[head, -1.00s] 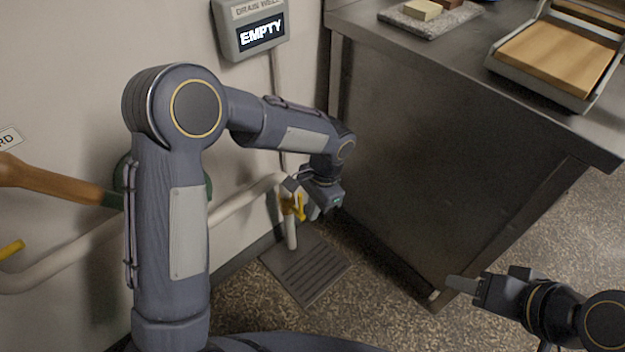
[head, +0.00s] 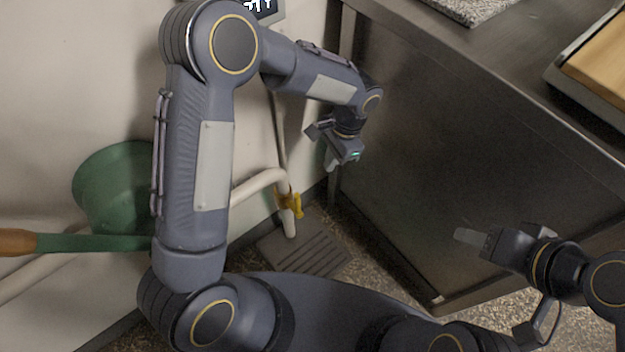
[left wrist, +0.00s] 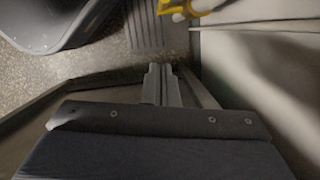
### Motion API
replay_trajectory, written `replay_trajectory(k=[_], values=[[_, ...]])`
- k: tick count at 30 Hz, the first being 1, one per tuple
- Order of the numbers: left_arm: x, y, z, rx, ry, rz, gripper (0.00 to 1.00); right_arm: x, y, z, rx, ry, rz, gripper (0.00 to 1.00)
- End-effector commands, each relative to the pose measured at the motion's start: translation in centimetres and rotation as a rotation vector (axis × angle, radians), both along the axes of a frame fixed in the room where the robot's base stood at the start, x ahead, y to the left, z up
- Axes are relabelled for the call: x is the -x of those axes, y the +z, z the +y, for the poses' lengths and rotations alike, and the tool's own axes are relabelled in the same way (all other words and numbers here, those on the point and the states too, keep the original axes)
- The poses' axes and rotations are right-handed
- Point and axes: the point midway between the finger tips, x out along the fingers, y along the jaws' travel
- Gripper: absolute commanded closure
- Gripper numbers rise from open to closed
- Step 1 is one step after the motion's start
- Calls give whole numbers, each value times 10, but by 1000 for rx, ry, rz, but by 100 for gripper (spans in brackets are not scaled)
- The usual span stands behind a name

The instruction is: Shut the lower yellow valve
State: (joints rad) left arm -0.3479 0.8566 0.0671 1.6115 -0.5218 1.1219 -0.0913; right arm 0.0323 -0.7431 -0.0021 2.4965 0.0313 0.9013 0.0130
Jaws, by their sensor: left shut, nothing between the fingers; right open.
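The lower yellow valve (head: 295,203) sits on the short white pipe that drops to the floor grate, near the wall corner. Its yellow handle hangs beside the pipe; its exact angle is hard to tell. In the left wrist view part of the yellow valve (left wrist: 204,5) shows at the top edge. My left gripper (head: 330,163) is shut and empty, above and a little right of the valve, apart from it. Its closed fingers (left wrist: 161,84) show in the left wrist view. My right gripper (head: 468,237) is open and empty, in front of the steel counter.
The steel counter (head: 440,150) stands close right of the valve. A floor grate (head: 300,255) lies below the pipe. A green funnel-like vessel (head: 105,185) and a green bar with a brown grip (head: 60,243) are at the left, partly behind my left arm.

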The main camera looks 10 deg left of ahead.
Motion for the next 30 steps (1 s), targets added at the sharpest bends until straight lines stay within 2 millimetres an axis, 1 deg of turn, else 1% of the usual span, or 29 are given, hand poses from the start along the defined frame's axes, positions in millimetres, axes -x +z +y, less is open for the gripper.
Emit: replay_trajectory(k=[5,12,16,18,22,25,30], values=[[4,-25,5,-2,0,4,100,0,-11,0,0,0,0,50],[13,-77,14,-1,2,5,100,0,-31,0,0,0,0,50],[17,-101,19,-2,0,4,100,0,-40,0,0,0,0,50],[24,-98,29,0,2,0,100,0,-42,0,0,0,0,50],[35,-97,41,0,2,0,100,0,-46,0,0,0,0,50],[39,-96,46,0,1,0,100,0,-48,0,0,0,0,50],[42,-95,49,0,0,0,100,0,-48,0,0,0,0,50]])
